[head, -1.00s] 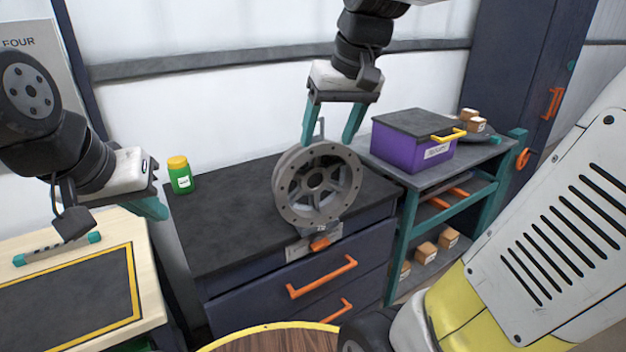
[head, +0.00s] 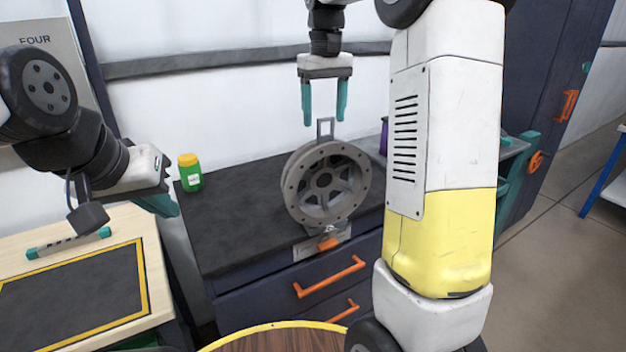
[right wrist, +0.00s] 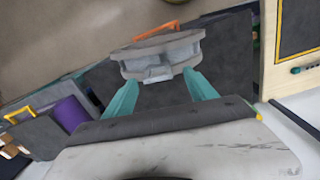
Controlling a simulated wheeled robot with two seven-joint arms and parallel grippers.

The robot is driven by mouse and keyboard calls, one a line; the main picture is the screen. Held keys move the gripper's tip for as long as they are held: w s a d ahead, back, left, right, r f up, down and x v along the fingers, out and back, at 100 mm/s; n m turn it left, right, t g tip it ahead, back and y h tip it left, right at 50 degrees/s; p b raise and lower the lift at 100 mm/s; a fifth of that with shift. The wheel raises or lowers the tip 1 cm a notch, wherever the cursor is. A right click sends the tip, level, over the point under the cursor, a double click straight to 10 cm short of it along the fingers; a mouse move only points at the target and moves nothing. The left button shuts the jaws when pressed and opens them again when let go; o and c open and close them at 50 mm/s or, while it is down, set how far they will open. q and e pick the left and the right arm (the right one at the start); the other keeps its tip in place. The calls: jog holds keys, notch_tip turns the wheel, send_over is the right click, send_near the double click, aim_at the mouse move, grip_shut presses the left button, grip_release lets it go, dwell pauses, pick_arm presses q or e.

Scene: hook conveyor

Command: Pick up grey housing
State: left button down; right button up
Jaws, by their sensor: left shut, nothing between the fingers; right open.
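The grey housing (head: 326,184) is a round, wheel-like casting with spokes and a flat loop handle on top. It stands upright on the dark top of the drawer cabinet. My right gripper (head: 325,112) is open above it, fingers pointing down on either side of the loop, with its tips a little above or near the loop's top. In the right wrist view the housing (right wrist: 157,56) lies beyond and between the open fingertips (right wrist: 160,84). My left gripper (head: 172,206) is shut and empty at the left, over the edge of the light wooden table.
A green jar with a yellow lid (head: 190,172) stands on the cabinet top (head: 240,235), left of the housing. The purple box (right wrist: 72,113) shows in the right wrist view. My right arm hides most of the right-hand shelf. A wooden round surface (head: 275,341) is in front.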

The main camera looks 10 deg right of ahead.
notch_tip(320, 180, down, 5)
jog(key=shift+s+d+f, duration=0.1)
grip_shut()
dwell(0.4)
